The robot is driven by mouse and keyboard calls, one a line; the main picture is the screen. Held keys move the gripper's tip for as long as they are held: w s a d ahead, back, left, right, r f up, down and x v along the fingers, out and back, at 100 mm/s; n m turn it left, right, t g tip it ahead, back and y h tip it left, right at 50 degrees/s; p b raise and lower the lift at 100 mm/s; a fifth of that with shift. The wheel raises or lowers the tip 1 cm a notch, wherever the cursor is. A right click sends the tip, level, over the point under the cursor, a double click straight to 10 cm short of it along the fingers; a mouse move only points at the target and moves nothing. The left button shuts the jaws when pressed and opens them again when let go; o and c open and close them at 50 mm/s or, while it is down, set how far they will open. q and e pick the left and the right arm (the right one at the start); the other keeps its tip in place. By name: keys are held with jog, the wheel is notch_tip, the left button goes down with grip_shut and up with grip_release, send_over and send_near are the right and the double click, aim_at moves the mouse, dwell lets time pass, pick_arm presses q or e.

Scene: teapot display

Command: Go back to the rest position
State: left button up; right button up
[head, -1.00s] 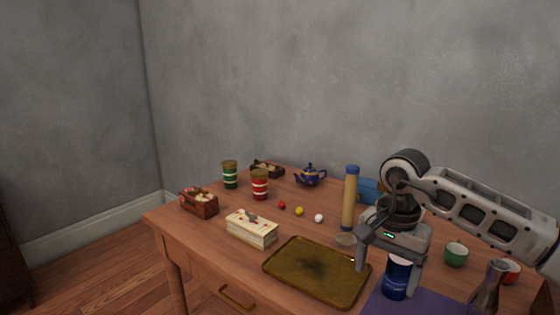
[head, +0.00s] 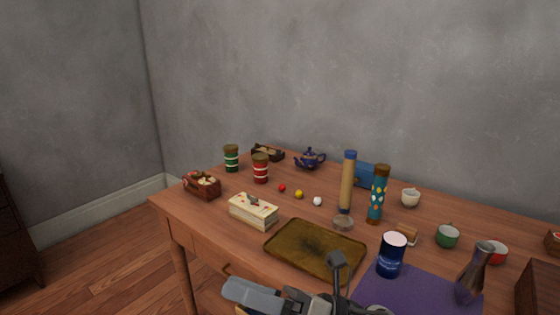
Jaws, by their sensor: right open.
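My right gripper (head: 338,270) is low at the bottom edge of the head view, in front of the table's near edge. It is open with nothing seen in it, and part of it is cut off by the frame. A dark blue cup (head: 390,262) stands upright at the back left of the purple mat (head: 415,292), apart from the gripper. A brass tray (head: 315,248) lies just beyond the gripper. My left gripper is not in view.
The wooden table (head: 210,216) holds a blue teapot (head: 310,160), a tan cylinder (head: 348,185), a teal patterned cylinder (head: 378,195), a metal vase (head: 473,275), a green cup (head: 447,237) and a cream box (head: 254,211). Open floor (head: 110,255) shows at the left.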

jog(key=w+d+f+m+t+h, duration=0.1)
jog(key=d+f+m+t+h, duration=0.3)
jog(key=m, duration=0.5)
jog(key=w+d+f+m+t+h+p, duration=0.1)
jog(key=d+m+t+h, duration=0.3)
jog(key=m, duration=0.5)
jog(key=w+d+f+m+t+h, duration=0.1)
jog(key=d+f+m+t+h, duration=0.25)
jog(key=m+t, duration=0.45)
pick_arm(q)
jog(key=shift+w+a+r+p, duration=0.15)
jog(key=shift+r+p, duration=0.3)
jog(key=shift+p, duration=0.05)
pick_arm(e)
jog(key=s+d+f+m+g+h, duration=0.3)
jog(key=s+f+m+g, duration=0.1)
jog(key=s+f+m, duration=0.2)
jog(key=s+d+f+m+g+h, duration=0.3)
jog(key=s+d+f+m+g, duration=0.1)
jog(key=f+m, duration=0.3)
jog(key=shift+s+f+m+g, duration=0.35)
jog(key=shift+s+m+g, duration=0.05)
jog(key=shift+s+m, duration=0.55)
jog(key=shift+h, duration=0.25)
